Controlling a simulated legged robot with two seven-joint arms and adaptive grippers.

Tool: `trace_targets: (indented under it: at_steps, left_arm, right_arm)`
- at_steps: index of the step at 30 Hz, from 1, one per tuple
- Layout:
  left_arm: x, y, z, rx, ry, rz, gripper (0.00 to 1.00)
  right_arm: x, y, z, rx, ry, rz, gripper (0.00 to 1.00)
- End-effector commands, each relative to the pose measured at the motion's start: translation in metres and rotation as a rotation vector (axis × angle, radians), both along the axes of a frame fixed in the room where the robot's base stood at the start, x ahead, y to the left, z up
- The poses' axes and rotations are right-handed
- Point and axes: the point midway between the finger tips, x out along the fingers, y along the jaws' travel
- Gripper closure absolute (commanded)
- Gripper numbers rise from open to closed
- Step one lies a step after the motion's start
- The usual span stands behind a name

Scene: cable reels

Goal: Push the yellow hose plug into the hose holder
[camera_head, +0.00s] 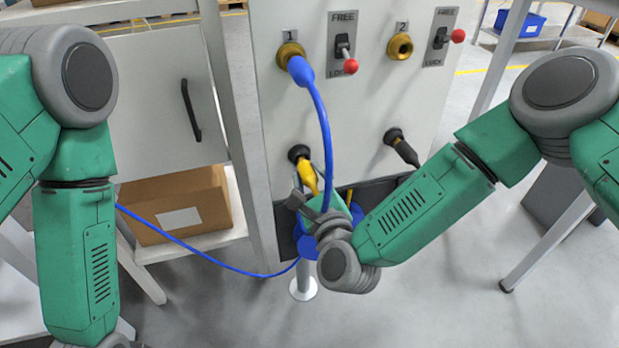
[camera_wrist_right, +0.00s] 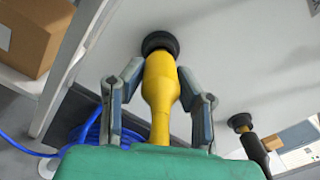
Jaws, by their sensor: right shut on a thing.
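The yellow hose plug (camera_head: 307,177) is at the black round hose holder (camera_head: 299,153) low on the left of the white panel. In the right wrist view the yellow plug (camera_wrist_right: 160,88) points up, with its far end at the dark ring of the holder (camera_wrist_right: 160,42); how deep it sits cannot be told. My right gripper (camera_wrist_right: 158,75) has its fingers on both sides of the plug and is shut on it. In the head view the right gripper (camera_head: 308,200) is partly hidden by its own wrist. My left arm hangs at the left; its gripper is out of the picture.
A blue plug (camera_head: 300,71) sits in the brass socket under label 1; its blue hose hangs past the yellow plug. A black plug (camera_head: 403,150) is in the right-hand holder. Two red-tipped levers (camera_head: 350,66) stick out above. A cardboard box (camera_head: 178,205) sits on the left shelf.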

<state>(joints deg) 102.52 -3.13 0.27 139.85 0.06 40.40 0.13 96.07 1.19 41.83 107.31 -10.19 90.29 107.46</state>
Motion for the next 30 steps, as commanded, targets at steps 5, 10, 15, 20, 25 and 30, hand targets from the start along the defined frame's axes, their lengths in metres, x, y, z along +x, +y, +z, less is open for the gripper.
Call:
trace_targets:
  at_steps: [5, 10, 15, 20, 25, 30]
  left_arm:
    - [0.000, 0.000, -0.001, 0.000, 0.000, 0.000, 0.56]
    - [0.000, 0.000, -0.001, 0.000, 0.000, 0.000, 0.56]
    - [0.000, 0.000, -0.001, 0.000, 0.000, 0.000, 0.56]
    - [0.000, 0.000, -0.001, 0.000, 0.000, 0.000, 0.56]
    - [-0.002, 0.000, 0.000, 0.000, -0.002, 0.000, 0.56]
    - [-0.001, 0.000, 0.000, 0.000, -0.003, 0.000, 0.56]
  right_arm:
    - [0.003, 0.001, 0.000, 0.000, -0.001, 0.000, 1.00]
    - [0.003, 0.001, 0.001, 0.000, -0.001, 0.000, 0.69]
    - [0.003, 0.001, 0.000, 0.000, -0.001, 0.000, 0.48]
    - [0.002, 0.001, 0.000, 0.000, 0.000, 0.000, 0.48]
    - [-0.006, -0.002, -0.001, 0.001, 0.002, 0.000, 0.48]
    - [-0.036, -0.011, -0.002, 0.000, 0.006, 0.002, 0.48]
